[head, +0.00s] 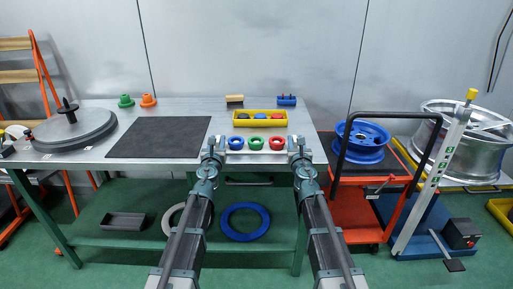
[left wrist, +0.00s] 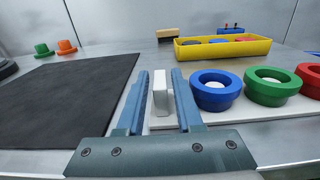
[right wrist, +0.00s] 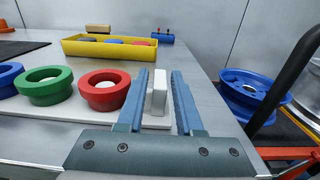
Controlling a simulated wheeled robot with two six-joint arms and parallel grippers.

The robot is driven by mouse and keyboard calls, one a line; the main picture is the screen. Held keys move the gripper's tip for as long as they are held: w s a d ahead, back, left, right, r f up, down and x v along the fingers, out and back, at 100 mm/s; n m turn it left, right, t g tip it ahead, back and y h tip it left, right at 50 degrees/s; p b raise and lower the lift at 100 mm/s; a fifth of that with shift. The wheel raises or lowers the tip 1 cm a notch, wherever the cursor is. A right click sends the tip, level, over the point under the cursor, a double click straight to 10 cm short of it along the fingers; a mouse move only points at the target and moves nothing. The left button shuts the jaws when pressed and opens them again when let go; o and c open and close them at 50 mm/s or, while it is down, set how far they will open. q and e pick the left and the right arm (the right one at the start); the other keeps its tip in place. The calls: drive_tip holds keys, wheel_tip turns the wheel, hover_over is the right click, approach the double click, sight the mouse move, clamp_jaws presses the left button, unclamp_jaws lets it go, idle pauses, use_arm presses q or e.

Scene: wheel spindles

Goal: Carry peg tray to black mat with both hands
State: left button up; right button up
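The peg tray (head: 256,153) is a pale flat board at the table's front edge, with blue (head: 236,143), green (head: 256,143) and red (head: 277,143) rings on its pegs. The black mat (head: 160,137) lies flat and bare to its left. My left gripper (left wrist: 160,85) is open, its fingers on either side of the tray's white left handle (left wrist: 163,95), with slim gaps showing. My right gripper (right wrist: 160,85) is open likewise around the white right handle (right wrist: 157,95). The tray rests on the table.
A yellow bin (head: 260,124) with parts stands just behind the tray. Green (head: 126,101) and orange (head: 148,101) pieces stand behind the mat. A grey disc (head: 74,127) is at the far left. A red cart (head: 357,205) with a blue wheel (head: 362,143) stands right of the table.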

use_arm(q)
drive_tip(key=shift+w, duration=0.7)
use_arm(e)
drive_tip(key=shift+w, duration=0.7)
use_arm(q)
clamp_jaws()
use_arm(e)
clamp_jaws()
